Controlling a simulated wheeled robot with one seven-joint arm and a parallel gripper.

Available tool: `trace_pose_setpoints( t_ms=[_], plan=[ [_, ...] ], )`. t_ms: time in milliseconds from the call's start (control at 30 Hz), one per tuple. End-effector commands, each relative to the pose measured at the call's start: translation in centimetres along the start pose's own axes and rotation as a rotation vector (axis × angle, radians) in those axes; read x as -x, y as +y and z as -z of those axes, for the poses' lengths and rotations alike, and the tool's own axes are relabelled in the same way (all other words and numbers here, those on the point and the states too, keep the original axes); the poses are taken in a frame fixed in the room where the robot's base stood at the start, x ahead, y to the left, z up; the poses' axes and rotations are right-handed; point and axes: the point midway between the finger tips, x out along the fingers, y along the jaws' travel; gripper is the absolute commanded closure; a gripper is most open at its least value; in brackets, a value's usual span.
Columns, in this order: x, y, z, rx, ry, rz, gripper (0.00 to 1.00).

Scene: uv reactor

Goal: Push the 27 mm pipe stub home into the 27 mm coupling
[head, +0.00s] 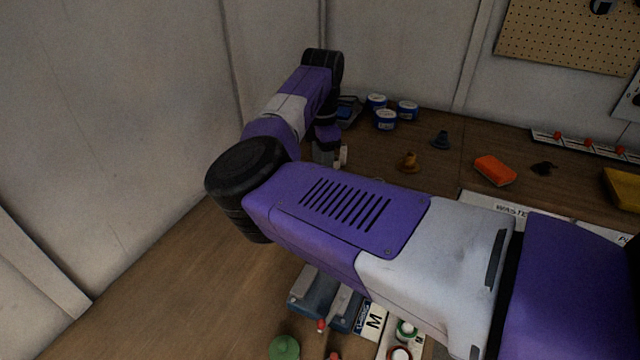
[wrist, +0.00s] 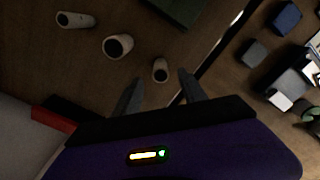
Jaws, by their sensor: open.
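In the wrist view three pale hollow cylinders stand or lie on the brown wooden top: a small one (wrist: 160,70), a wider one (wrist: 118,46) and one on its side (wrist: 75,19). I cannot tell which is the 27 mm pipe stub or the 27 mm coupling. My gripper (wrist: 160,77) is open, its dark fingers spread to either side of the small cylinder in the picture. I see no contact, and the height between them is unclear. In the head view my gripper (head: 329,156) is small and partly hidden by my arm, with a pale piece beside it.
Several blue-and-white tubs (head: 386,119) stand at the back. An orange block (head: 495,170) and a small amber piece (head: 409,162) lie to the right. A blue-grey device (head: 318,292) and a green knob (head: 284,347) are in front. My arm hides the bench middle; the left front is bare.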

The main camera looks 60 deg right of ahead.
Motion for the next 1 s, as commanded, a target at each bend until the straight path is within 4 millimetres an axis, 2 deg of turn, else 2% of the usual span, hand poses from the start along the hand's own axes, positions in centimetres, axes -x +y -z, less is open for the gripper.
trace_pose_setpoints(
  t_ms=[400, 667, 700, 933, 1000],
  plan=[
    [-4.8, -0.2, -0.3, 0.000, -0.001, 0.001, 0.51],
    [-5.2, -0.1, -0.3, -0.001, 0.000, 0.000, 0.51],
    [-5.2, -0.1, -0.3, -0.001, 0.000, 0.000, 0.53],
    [-5.2, -0.1, -0.3, -0.001, 0.000, 0.000, 0.98],
    [-5.2, -0.1, -0.3, -0.001, 0.000, 0.000, 1.00]
  ],
)
